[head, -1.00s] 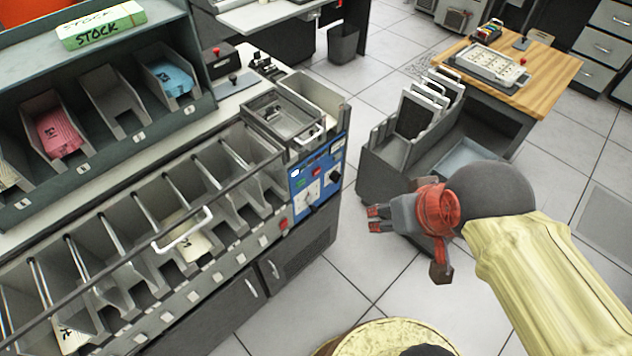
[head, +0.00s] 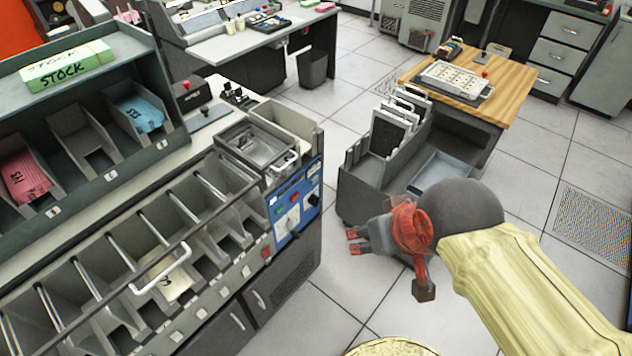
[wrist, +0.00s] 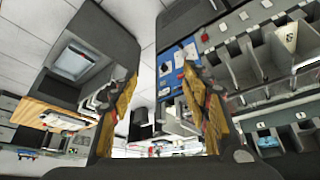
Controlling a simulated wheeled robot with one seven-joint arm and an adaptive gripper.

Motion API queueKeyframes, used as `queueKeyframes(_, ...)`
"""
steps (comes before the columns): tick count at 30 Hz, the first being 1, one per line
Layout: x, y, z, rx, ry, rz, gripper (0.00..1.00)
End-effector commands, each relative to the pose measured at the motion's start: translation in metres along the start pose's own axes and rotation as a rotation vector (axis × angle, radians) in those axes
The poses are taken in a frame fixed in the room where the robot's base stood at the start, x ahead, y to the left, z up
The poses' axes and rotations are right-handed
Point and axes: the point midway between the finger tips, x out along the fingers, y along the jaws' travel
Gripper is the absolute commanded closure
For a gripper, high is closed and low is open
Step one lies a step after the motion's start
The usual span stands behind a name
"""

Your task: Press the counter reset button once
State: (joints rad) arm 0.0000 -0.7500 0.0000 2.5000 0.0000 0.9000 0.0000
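A blue control panel (head: 297,205) is on the right end of the grey card sorter. It bears small green and red buttons, a white dial (head: 288,222) and a black knob (head: 314,199). A separate red button (head: 266,252) sits just left of the panel. Labels are too small to read, so I cannot tell which button is the counter reset. My gripper (head: 355,241) is to the right of the panel, apart from it, over the floor. In the wrist view my gripper (wrist: 160,85) is open and empty, with the blue panel (wrist: 178,65) beyond the fingers.
The sorter's row of card pockets (head: 130,270) runs along the left. A grey cart (head: 365,180) with upright trays stands behind my gripper. A wooden-topped table (head: 510,90) is farther back. Tiled floor (head: 335,285) is clear between the sorter and my arm.

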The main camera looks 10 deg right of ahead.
Motion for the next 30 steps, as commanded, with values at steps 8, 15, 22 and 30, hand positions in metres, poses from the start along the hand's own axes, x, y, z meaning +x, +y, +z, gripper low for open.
queueKeyframes(8, 0.0000, 0.0000, 0.0000, 0.000, 0.000, 0.000, 0.71)
queueKeyframes(15, 0.0000, 0.0000, 0.0000, 0.000, 0.000, 0.000, 0.84)
queueKeyframes(22, 0.0000, 0.0000, 0.0000, 0.000, 0.000, 0.000, 0.97)
queueKeyframes(30, 0.0000, 0.0000, 0.0000, 0.000, 0.000, 0.000, 1.00)
